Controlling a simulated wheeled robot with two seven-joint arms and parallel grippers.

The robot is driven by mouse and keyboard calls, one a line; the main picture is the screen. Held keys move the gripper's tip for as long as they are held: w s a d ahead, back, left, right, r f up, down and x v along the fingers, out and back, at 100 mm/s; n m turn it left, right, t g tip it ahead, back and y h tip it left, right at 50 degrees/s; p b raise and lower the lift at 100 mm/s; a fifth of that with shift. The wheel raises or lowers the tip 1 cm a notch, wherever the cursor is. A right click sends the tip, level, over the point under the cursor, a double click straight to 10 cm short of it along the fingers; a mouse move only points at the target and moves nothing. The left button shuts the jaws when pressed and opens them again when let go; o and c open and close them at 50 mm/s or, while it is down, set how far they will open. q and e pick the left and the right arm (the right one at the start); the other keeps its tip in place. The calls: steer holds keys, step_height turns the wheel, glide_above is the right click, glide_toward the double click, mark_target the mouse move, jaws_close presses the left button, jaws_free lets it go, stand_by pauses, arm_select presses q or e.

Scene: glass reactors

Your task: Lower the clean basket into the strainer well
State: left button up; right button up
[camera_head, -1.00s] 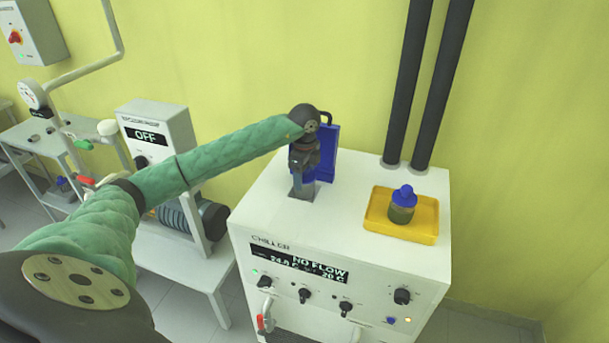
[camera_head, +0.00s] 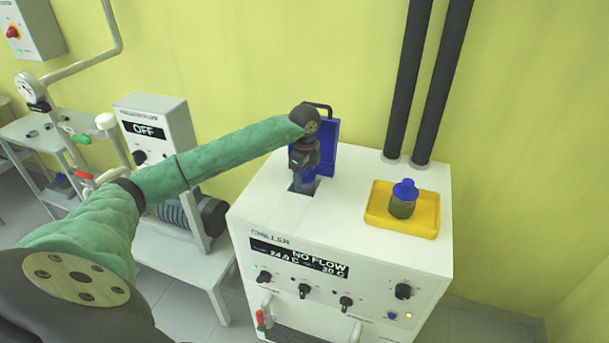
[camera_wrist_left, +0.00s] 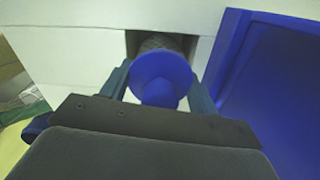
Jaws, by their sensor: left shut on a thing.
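My left gripper (camera_head: 304,178) is shut on the blue knob of the clean basket (camera_wrist_left: 161,76), over the chiller top. In the left wrist view, the gripper's fingers (camera_wrist_left: 163,82) flank this knob, and the basket's grey mesh (camera_wrist_left: 163,41) shows beyond it, inside the square opening of the strainer well (camera_wrist_left: 132,43). The mesh appears at least partly in the well; how deep it sits is hidden. In the head view the dark well opening (camera_head: 297,188) shows below the gripper. My right gripper is not in view.
A blue lid (camera_head: 326,143) with a black handle stands upright behind the well, close to my gripper. A yellow tray (camera_head: 378,219) on the chiller's right (camera_head: 262,210) holds another blue-capped basket (camera_head: 403,203) with dark contents. Two black pipes (camera_head: 440,90) rise behind it.

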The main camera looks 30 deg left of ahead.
arm_select(q)
steer(key=shift+f+b, duration=0.4)
steer(key=shift+f, duration=0.25)
steer(key=shift+s+f, duration=0.1)
steer(key=shift+f, duration=0.1)
